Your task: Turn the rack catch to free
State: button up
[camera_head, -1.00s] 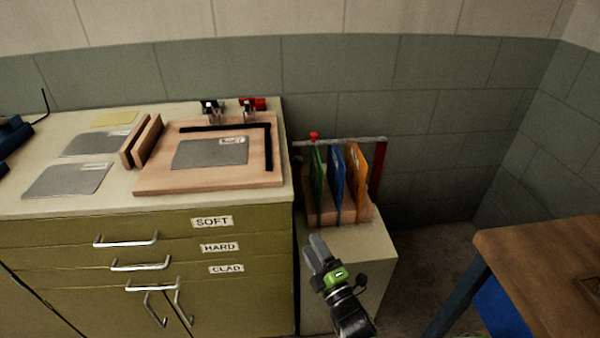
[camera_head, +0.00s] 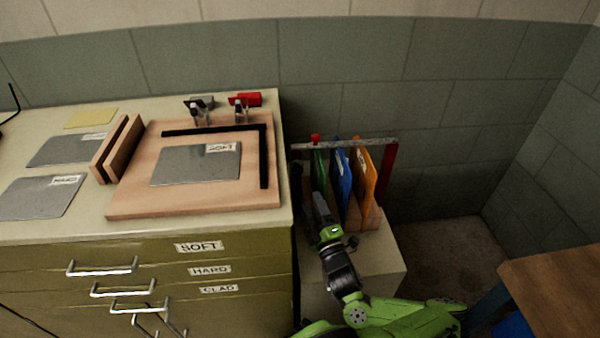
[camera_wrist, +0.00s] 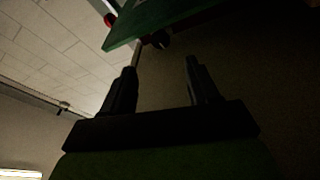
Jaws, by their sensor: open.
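The rack (camera_head: 345,144) stands on a pale pedestal, with a grey bar across its top and green, blue and orange panels upright in it. A red knob (camera_head: 315,138) sits at the bar's left end; I cannot tell whether it is the catch. My gripper (camera_head: 318,195) is in front of the green panel (camera_head: 321,165) and hides its lower part. In the wrist view my gripper (camera_wrist: 162,64) is open and empty. The green panel's edge (camera_wrist: 150,22) lies beyond the fingertips, with a small dark round part (camera_wrist: 160,40) under it and a red part (camera_wrist: 110,19) at upper left.
A drawer cabinet (camera_head: 130,262) stands left of the rack, with a wooden board (camera_head: 125,205) and metal sheets on top. A wooden table (camera_head: 560,285) is at lower right. Floor shows between the pedestal and table.

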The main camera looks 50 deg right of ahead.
aim_at(298, 172)
jog(key=x, duration=1)
jog(key=shift+w+r, duration=0.1)
jog(key=shift+w, duration=0.05)
jog(key=c, duration=1)
jog(key=n+p, duration=0.1)
jog(key=n+y+p, duration=0.1)
jog(key=p, duration=0.1)
jog(key=shift+r, duration=0.3)
jog(key=shift+f+n+y+p, duration=0.1)
jog(key=shift+n+y+p, duration=0.2)
jog(key=shift+n+p, duration=0.35)
jog(key=shift+f, duration=0.15)
